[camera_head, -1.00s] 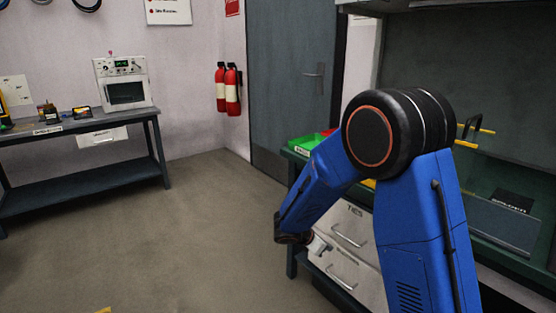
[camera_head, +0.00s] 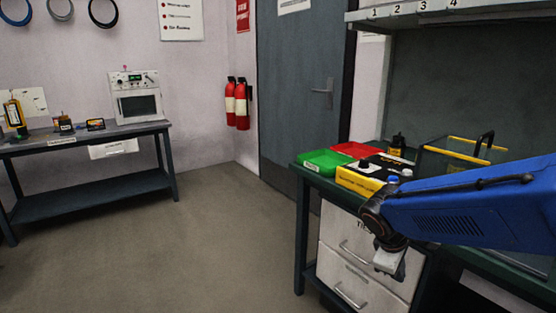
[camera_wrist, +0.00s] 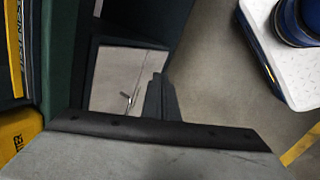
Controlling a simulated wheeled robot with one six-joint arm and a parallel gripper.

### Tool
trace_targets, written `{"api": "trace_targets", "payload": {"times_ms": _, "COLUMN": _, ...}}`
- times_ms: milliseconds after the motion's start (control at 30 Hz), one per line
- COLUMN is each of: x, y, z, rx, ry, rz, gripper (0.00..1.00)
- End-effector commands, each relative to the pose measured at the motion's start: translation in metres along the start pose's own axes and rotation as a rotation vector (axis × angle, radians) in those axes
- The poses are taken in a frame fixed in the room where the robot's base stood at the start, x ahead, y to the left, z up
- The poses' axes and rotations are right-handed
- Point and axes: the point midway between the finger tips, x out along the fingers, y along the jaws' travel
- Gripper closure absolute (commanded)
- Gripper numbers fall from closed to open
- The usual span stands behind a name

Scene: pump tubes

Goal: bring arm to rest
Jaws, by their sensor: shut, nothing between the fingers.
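My blue arm (camera_head: 470,210) comes in from the right edge in the head view and lies roughly level along the front of the green workbench (camera_head: 312,182). My gripper (camera_head: 388,268) hangs at its left end, just in front of the white drawers (camera_head: 345,235). It points down and is empty. In the wrist view, my gripper's dark fingers (camera_wrist: 160,95) are together, with a drawer front and its handle beyond them. Whether the gripper touches the drawers cannot be told.
The bench holds a green bin (camera_head: 322,162), a red bin (camera_head: 358,150), a yellow-and-black box (camera_head: 358,181) and a yellow-railed frame (camera_head: 465,150). Another table (camera_head: 85,133) stands at the far left, with a white oven-like device (camera_head: 136,97). The floor between (camera_head: 215,235) is clear.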

Motion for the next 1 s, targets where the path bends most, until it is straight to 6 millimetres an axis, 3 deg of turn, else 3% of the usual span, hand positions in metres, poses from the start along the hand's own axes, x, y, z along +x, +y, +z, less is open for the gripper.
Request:
{"api": "trace_targets", "payload": {"times_ms": 200, "x": -0.026, "y": -0.025, "z": 0.040, "rx": 0.246, "ry": 0.076, "rz": -0.063, "gripper": 1.00}}
{"api": "trace_targets", "payload": {"times_ms": 500, "x": -0.057, "y": -0.068, "z": 0.081, "rx": 0.565, "ry": 0.187, "rz": -0.161, "gripper": 1.00}}
{"api": "trace_targets", "payload": {"times_ms": 800, "x": -0.081, "y": -0.107, "z": 0.103, "rx": 0.825, "ry": 0.293, "rz": -0.258, "gripper": 1.00}}
{"api": "trace_targets", "payload": {"times_ms": 1000, "x": -0.086, "y": -0.119, "z": 0.107, "rx": 0.893, "ry": 0.323, "rz": -0.289, "gripper": 1.00}}
